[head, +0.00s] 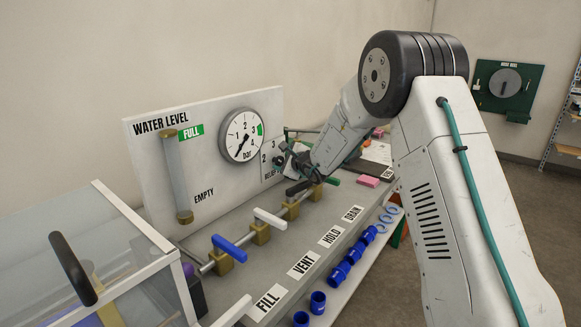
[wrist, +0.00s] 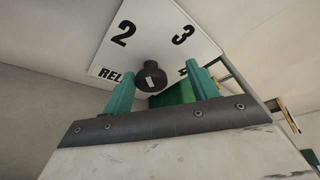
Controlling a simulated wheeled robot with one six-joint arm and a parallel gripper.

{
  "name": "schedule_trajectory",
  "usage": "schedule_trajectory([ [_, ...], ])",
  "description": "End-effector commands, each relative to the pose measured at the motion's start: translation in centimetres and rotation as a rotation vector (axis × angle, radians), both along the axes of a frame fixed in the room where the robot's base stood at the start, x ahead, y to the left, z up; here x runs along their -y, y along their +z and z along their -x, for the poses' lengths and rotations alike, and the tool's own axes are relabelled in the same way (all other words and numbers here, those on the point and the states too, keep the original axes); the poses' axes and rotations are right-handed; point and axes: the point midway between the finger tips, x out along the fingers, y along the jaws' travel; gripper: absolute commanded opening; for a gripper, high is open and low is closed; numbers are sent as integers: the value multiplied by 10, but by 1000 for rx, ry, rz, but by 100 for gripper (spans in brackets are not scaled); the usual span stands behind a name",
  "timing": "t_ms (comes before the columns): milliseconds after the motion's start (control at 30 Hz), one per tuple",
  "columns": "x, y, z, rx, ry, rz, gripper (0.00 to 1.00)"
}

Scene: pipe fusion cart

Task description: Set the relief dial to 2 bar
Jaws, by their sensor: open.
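The relief dial (wrist: 150,77) is a black round knob with a white mark on a white plate (wrist: 165,30) printed with 2, 3 and part of RELIEF. The white mark points roughly down, away from both numbers. My gripper (wrist: 160,82) is open, with its green fingers on either side of the knob in the wrist view; I cannot tell whether they touch it. In the head view my gripper (head: 288,165) is at the plate right of the gauge and largely hides the dial. The pressure gauge (head: 243,136) has its needle pointing to the lower left.
Valves with a blue handle (head: 230,248), a white handle (head: 270,218) and a dark handle line the bench below the panel (head: 215,190). Several blue fittings (head: 340,272) lie on the lower shelf. A pink block (head: 367,181) lies on the bench right of my gripper.

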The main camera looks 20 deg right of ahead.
Motion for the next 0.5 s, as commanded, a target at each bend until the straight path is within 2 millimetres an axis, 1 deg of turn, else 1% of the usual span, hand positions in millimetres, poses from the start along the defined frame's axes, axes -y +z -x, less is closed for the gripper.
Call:
schedule_trajectory([
  [33, 1, 12, 0, 5, 0, 1, 57],
  [100, 2, 25, 3, 5, -2, 0, 57],
  [200, 3, 25, 31, 3, -3, -1, 57],
  [500, 2, 31, 105, 2, -2, -1, 57],
])
